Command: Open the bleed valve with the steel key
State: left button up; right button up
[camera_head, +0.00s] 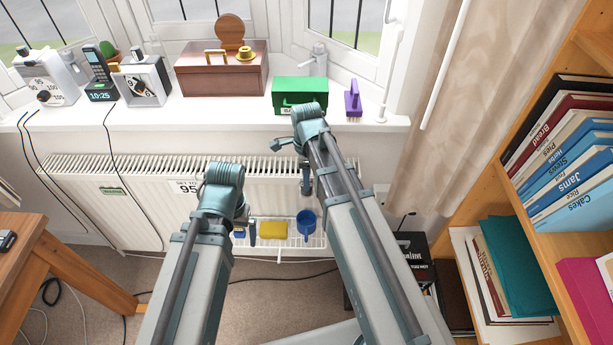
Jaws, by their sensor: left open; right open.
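The white radiator (140,185) runs below the sill, with a label reading "SET TO" and "95" on its front. I cannot make out the bleed valve; my arms cover part of the radiator. I cannot pick out a steel key. My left gripper (243,234) is low in front of the radiator, mostly hidden behind its own arm, and is open. My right gripper (305,180) hangs in front of the radiator's right part, partly hidden by its arm, and is open. No object shows in either gripper.
The sill holds two dial devices (146,82), a wooden box (195,78), a green box (299,88) and a purple object (353,102). A wire rack (290,243) holds a yellow sponge (273,230) and blue mug (307,221). A bookcase (480,190) stands right, a table (30,250) left.

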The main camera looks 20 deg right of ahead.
notch_tip(320, 180, up, 13)
jog(key=p, duration=1.2)
jog(key=shift+f, duration=0.2)
jog(key=s+a+n, duration=0.5)
jog(key=s+n, duration=0.2)
jog(key=n, duration=0.5)
jog(key=s+a+n+h, duration=0.1)
jog(key=s+a+n, duration=0.4)
jog(key=n, duration=0.8)
jog(key=shift+s+a, duration=0.25)
jog(key=shift+s, duration=0.9)
jog(key=shift+c, duration=0.5)
